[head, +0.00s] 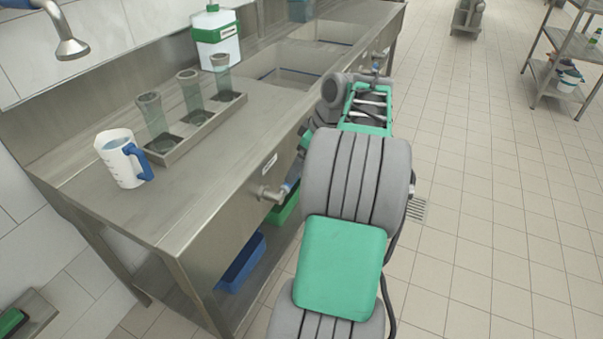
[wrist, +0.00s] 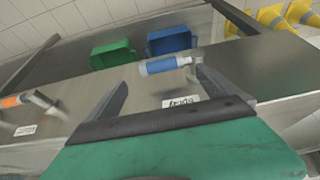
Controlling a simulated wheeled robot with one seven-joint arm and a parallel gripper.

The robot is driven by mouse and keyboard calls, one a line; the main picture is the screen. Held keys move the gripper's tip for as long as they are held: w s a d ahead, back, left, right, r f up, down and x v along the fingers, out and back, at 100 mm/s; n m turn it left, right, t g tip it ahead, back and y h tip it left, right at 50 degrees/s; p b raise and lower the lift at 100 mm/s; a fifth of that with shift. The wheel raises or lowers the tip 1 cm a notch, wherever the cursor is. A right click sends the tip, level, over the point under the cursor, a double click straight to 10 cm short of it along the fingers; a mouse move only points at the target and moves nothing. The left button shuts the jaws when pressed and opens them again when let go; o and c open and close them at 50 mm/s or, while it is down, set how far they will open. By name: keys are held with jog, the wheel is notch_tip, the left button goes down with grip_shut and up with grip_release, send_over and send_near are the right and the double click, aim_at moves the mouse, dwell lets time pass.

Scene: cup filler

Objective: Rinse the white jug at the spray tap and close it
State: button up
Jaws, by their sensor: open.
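The white jug (head: 118,160) with a blue handle stands upright on the steel counter, near its left end. A metal spray head (head: 72,46) hangs at upper left, higher than the jug; no water stream shows. On the counter's front is a valve (head: 268,192). In the wrist view a blue-sleeved lever (wrist: 165,65) sticks out sideways from a metal valve, beside a white label that seems to read "Spray". My gripper (wrist: 162,78) is open and empty, its two fingers spread with the lever between or just beyond their tips. Contact cannot be told. In the head view my arm hides the gripper.
A rack (head: 200,125) with several tall glasses stands right of the jug. Behind are a green-and-white canister (head: 217,45) and sinks. An orange lever (wrist: 18,99) is at left in the wrist view. Blue (head: 242,262) and green crates sit below.

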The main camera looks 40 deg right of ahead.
jog(key=b+x, duration=0.1)
jog(key=x, duration=0.6)
jog(key=shift+w+a, duration=0.1)
jog(key=c, duration=1.6)
